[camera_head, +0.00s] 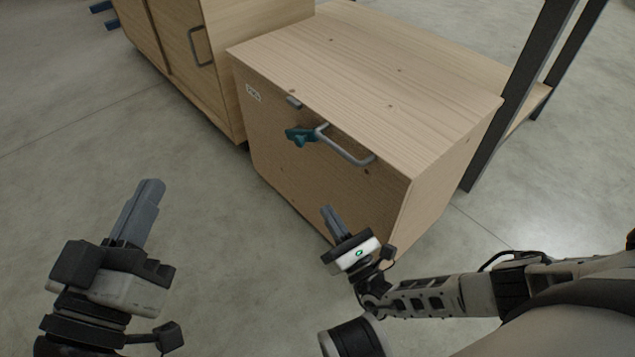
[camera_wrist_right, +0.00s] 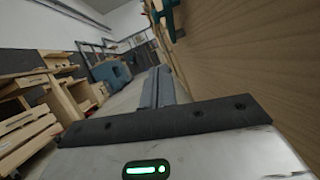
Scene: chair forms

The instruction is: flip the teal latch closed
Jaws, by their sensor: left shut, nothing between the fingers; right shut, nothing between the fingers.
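The teal latch (camera_head: 299,136) is on the front face of a wooden cabinet (camera_head: 365,80), near its top edge, just left of a grey bar handle (camera_head: 345,147). In the right wrist view the latch (camera_wrist_right: 163,14) shows at the top, partly cut off. A small grey piece (camera_head: 293,102) sits on the face above the latch. My right gripper (camera_head: 328,210) is shut and empty, in front of the cabinet, below and apart from the latch. My left gripper (camera_head: 150,188) is shut and empty over the floor at the left.
A second wooden cabinet (camera_head: 205,75) with a grey handle stands to the left at the back. A dark metal post (camera_head: 507,95) stands close to the right of the cabinet. The floor (camera_head: 150,145) in front is clear. Wooden racks (camera_wrist_right: 35,120) show far off in the right wrist view.

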